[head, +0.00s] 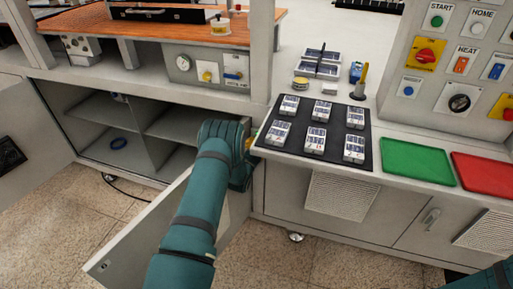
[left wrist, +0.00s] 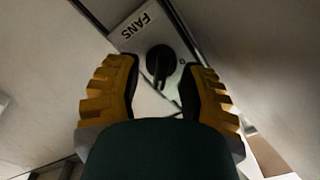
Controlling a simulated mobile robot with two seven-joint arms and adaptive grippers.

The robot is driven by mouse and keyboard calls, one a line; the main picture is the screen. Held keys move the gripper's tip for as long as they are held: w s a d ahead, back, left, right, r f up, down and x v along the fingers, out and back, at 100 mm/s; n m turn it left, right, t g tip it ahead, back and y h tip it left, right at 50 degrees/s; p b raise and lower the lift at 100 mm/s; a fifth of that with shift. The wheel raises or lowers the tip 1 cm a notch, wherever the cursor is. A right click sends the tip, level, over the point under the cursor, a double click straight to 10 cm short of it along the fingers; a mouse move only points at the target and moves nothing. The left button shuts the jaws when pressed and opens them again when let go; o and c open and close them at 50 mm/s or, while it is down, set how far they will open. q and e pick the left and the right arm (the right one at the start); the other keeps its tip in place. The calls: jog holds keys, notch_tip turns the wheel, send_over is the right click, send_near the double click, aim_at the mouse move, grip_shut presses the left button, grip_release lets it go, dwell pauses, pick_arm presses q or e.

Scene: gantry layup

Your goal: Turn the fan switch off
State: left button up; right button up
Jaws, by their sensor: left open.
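The fan switch (left wrist: 160,64) is a black rotary knob on a light plate lettered FANS (left wrist: 138,25) in the left wrist view. Its grip bar runs roughly up and down in that picture, and a small round mark sits to its right. My left gripper (left wrist: 160,80) is open, its two yellow ribbed fingers on either side of the knob. I cannot tell whether they touch it. In the head view my left arm reaches to the open cabinet beneath the bench, and its gripper (head: 248,146) is mostly hidden there. The switch is hidden in the head view. My right gripper is out of view.
An open cabinet door (head: 145,240) stands beside my left arm. The bench above carries a black mat (head: 300,167) with several small packs, a green tray (head: 416,162) and a red tray (head: 487,174). A control panel (head: 460,60) rises at the right.

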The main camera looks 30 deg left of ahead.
pick_arm(q)
jog(key=shift+w+a, duration=0.1)
jog(key=shift+w, duration=0.3)
jog(key=shift+o, duration=0.2)
jog(key=shift+r, duration=0.1)
grip_shut()
